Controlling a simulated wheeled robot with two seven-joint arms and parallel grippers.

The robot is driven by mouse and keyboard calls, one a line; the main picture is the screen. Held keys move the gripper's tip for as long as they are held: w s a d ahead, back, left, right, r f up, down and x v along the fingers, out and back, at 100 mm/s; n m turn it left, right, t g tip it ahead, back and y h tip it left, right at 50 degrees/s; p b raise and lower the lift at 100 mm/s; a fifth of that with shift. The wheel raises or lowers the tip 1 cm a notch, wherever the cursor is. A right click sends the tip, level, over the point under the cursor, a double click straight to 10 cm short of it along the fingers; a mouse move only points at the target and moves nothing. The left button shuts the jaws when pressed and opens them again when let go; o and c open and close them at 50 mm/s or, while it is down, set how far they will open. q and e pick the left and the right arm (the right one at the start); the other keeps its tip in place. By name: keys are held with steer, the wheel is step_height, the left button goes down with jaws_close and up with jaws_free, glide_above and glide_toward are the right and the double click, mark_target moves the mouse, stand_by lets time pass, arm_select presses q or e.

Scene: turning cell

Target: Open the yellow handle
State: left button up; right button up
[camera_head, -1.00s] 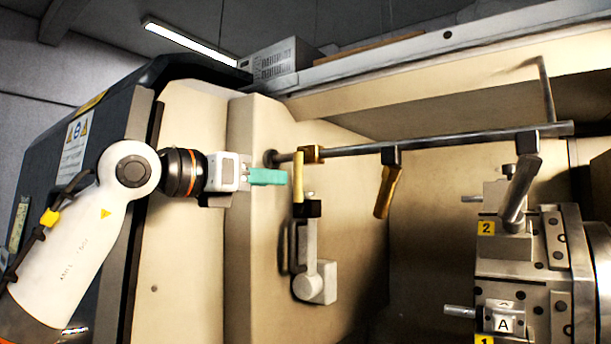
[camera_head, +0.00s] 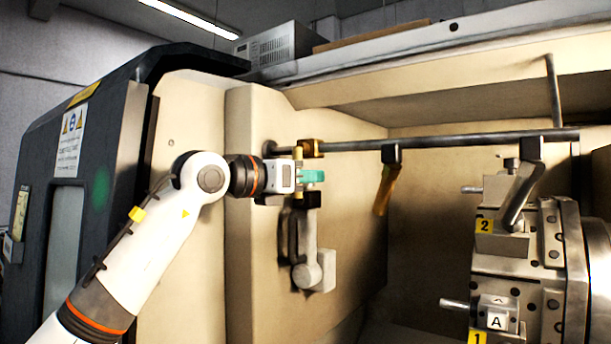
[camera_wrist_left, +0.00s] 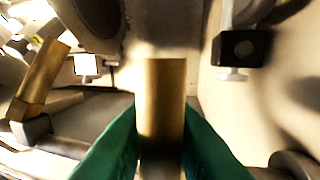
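The nearer yellow handle (camera_head: 299,160) hangs from the left end of a metal bar (camera_head: 440,141), on the cream machine wall. My left gripper (camera_head: 313,176) is at this handle, with its green fingers reaching past it. In the left wrist view the handle (camera_wrist_left: 161,105) stands upright between the two green fingers (camera_wrist_left: 160,140), one on each side. The finger edges line up with the handle's edges, and I cannot tell whether they press on it. A second, darker yellow handle (camera_head: 384,188) hangs further right on the bar. My right gripper is not in view.
Just below the gripper is a grey lever bracket (camera_head: 312,262) on the wall. At the right is a metal turret (camera_head: 515,262) with numbered tool holders. A dark machine door (camera_head: 95,170) stands at the left. The machine's interior behind the bar looks open.

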arm_select(q)
jaws_close()
steer(key=shift+s+d+r+n+t+b, duration=0.25)
steer(key=shift+d+n+b, duration=0.1)
steer(key=shift+n+b, duration=1)
steer(key=shift+s+d+r+n+t+b, duration=0.2)
steer(key=shift+s+d+n+b, duration=0.15)
steer(key=shift+n+b, duration=0.95)
steer(key=shift+s+d+r+n+t+b, duration=0.15)
steer(key=shift+s+d+n+t+b, duration=0.15)
steer(key=shift+n+b, duration=1)
steer(key=shift+w+m+b, duration=0.1)
steer(key=shift+m+b, duration=0.15)
steer(key=shift+b, duration=0.1)
steer(key=shift+r, duration=0.1)
steer(key=shift+o, duration=2.4)
jaws_free()
